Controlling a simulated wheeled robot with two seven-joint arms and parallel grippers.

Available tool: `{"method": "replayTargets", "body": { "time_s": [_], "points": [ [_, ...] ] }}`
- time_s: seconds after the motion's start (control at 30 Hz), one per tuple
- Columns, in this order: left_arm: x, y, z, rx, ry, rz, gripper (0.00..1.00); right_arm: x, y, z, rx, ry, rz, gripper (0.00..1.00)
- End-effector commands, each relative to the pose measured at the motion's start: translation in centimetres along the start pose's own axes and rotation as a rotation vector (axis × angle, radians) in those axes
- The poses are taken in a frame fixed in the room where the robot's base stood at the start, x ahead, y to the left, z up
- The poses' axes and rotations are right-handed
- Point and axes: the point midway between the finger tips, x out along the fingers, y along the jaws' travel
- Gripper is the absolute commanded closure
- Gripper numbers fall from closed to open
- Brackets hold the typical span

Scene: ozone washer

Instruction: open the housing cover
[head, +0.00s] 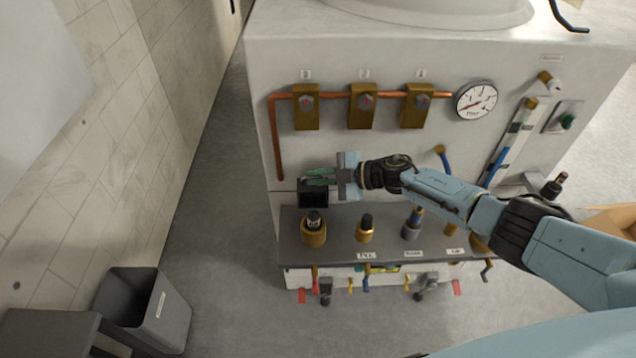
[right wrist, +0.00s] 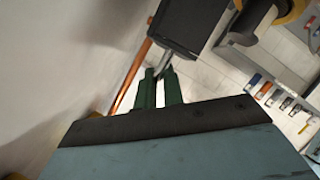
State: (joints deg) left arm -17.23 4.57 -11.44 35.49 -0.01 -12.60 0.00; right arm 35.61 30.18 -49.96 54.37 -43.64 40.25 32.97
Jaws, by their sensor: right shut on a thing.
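A small dark box-like housing (head: 313,198) sits on the front of the white machine, just above its grey shelf. My right gripper (head: 312,177) reaches in from the right with its green fingers at the top of this housing. In the right wrist view the green fingers (right wrist: 160,84) are close together on a small grey metal handle (right wrist: 163,63) beside the dark housing (right wrist: 188,22). The fingers and arm partly hide the housing's upper edge in the head view, and I cannot tell how far its cover is open. My left gripper is out of view.
A copper pipe (head: 275,140) runs down just left of the gripper. Brass valves (head: 362,106) and a gauge (head: 476,100) are above. Several brass fittings (head: 365,230) stand on the shelf (head: 340,243) below. A grey bin (head: 150,310) stands at lower left.

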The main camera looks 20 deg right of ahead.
Motion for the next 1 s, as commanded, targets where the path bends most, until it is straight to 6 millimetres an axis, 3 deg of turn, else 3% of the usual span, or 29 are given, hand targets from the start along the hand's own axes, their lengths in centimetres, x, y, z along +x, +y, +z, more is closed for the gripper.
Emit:
{"method": "replayTargets", "body": {
  "time_s": [0.9,0.93,1.0],
  "points": [
    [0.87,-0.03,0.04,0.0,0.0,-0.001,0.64,0.19,0.83,1.07,-0.005,-0.001,0.003,1.0],
    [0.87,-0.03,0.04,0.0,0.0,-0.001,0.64,0.19,0.84,1.06,-0.006,-0.001,0.003,0.87],
    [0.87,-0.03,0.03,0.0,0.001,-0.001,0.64,0.2,0.82,1.06,-0.005,-0.001,0.003,0.77]
  ]
}}
